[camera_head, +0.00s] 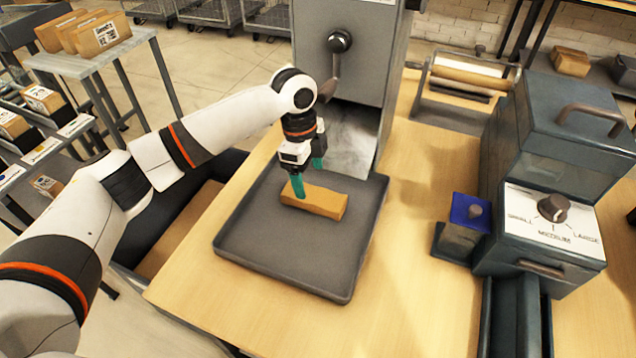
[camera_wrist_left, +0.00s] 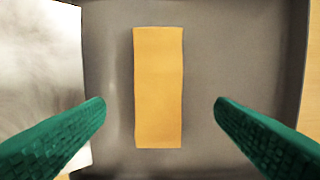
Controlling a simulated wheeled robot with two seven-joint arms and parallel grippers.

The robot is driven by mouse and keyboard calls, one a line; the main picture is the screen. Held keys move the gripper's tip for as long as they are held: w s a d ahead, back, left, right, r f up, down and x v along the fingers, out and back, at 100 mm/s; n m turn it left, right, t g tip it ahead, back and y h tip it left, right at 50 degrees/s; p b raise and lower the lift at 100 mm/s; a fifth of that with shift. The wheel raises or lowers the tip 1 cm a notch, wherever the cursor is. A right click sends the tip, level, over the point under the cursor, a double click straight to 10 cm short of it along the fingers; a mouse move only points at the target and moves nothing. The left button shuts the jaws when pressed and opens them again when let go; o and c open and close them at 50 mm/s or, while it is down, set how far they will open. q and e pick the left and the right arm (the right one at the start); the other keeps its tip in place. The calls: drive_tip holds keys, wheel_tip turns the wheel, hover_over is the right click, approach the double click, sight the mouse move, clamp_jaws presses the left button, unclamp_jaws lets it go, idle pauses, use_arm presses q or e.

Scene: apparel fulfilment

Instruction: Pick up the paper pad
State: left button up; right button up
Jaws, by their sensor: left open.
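The paper pad (camera_head: 325,203) is a tan, oblong block lying flat on a dark grey tray (camera_head: 290,265) on the wooden table. It also shows in the left wrist view as an upright tan rectangle (camera_wrist_left: 158,88), midway between the fingers. My left gripper (camera_head: 308,178) has green fingers and is over the left part of the pad. In the left wrist view its fingers (camera_wrist_left: 160,108) are wide apart, with a gap on both sides of the pad. They do not touch it there. My right gripper is not in view.
A grey machine with a crank (camera_head: 340,42) stands right behind the tray. Bare table (camera_head: 415,290) lies between. A roller holder (camera_head: 465,78) is at the back.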

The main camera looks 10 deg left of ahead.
sight(313, 194)
use_arm(q)
drive_tip(key=shift+w, duration=0.15)
drive_tip(key=shift+f, duration=0.3)
drive_tip(key=shift+s+d+f, duration=0.15)
drive_tip(key=shift+s+f, duration=0.05)
drive_tip(key=shift+f, duration=0.6)
drive_tip(key=f, duration=0.4)
drive_tip(key=shift+d+f+p, duration=0.25)
drive_tip(key=shift+d+p, duration=0.1)
drive_tip(key=shift+f, duration=0.3)
drive_tip(key=c, duration=1)
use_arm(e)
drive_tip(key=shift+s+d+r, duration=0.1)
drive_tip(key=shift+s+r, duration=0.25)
